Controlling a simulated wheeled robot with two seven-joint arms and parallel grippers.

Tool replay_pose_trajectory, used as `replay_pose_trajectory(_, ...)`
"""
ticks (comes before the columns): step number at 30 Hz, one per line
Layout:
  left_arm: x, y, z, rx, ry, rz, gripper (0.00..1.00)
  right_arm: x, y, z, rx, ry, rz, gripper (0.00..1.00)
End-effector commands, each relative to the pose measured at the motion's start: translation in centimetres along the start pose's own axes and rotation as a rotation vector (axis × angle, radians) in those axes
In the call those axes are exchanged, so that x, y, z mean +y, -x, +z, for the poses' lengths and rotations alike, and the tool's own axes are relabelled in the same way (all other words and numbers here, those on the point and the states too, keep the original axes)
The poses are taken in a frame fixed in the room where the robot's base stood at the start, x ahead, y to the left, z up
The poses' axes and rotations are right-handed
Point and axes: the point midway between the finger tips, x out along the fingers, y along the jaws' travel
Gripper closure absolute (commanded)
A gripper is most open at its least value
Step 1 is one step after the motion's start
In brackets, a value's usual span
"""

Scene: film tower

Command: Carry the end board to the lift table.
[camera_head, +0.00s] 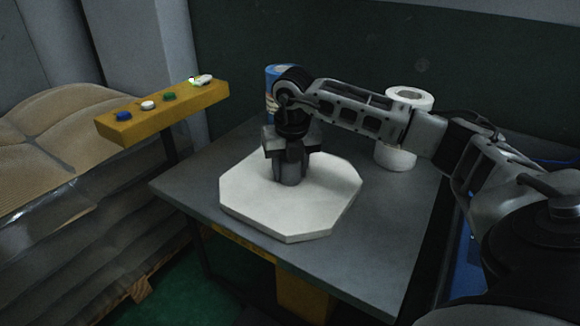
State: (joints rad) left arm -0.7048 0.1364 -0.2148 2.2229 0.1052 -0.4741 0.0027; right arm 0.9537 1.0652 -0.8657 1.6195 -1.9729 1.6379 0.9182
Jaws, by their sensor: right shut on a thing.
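The end board (325,208) is a thick white eight-sided slab. It lies flat over the grey top of the lift table (380,255), near the middle; I cannot tell whether it touches the top. My right gripper (290,180) points down at the middle of the board and is shut on a grey knob or post there, which the fingers mostly hide. My right arm reaches in from the right. My left gripper does not show.
A blue can (272,80) and white rolls (408,98) stand at the back of the table, partly behind my arm. A yellow button panel (165,112) stands on a post at the left. Covered brown sacks (70,150) are stacked on a pallet beyond it.

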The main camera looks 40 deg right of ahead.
Motion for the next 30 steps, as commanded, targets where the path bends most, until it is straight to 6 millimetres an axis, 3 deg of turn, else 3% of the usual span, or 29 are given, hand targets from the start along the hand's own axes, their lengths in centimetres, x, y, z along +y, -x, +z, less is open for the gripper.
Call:
replay_pose_trajectory(1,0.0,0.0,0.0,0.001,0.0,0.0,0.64,0.0,-0.1,0.0,0.0,0.0,0.0,0.49)
replay_pose_trajectory(3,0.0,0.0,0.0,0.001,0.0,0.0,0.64,0.0,-0.1,0.0,0.0,0.0,0.0,0.35)
replay_pose_trajectory(14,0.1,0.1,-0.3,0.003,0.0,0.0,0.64,0.0,0.6,0.1,0.0,0.0,0.001,0.35)
replay_pose_trajectory(30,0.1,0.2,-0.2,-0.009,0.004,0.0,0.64,0.1,10.7,0.1,-0.003,0.0,0.002,0.35)
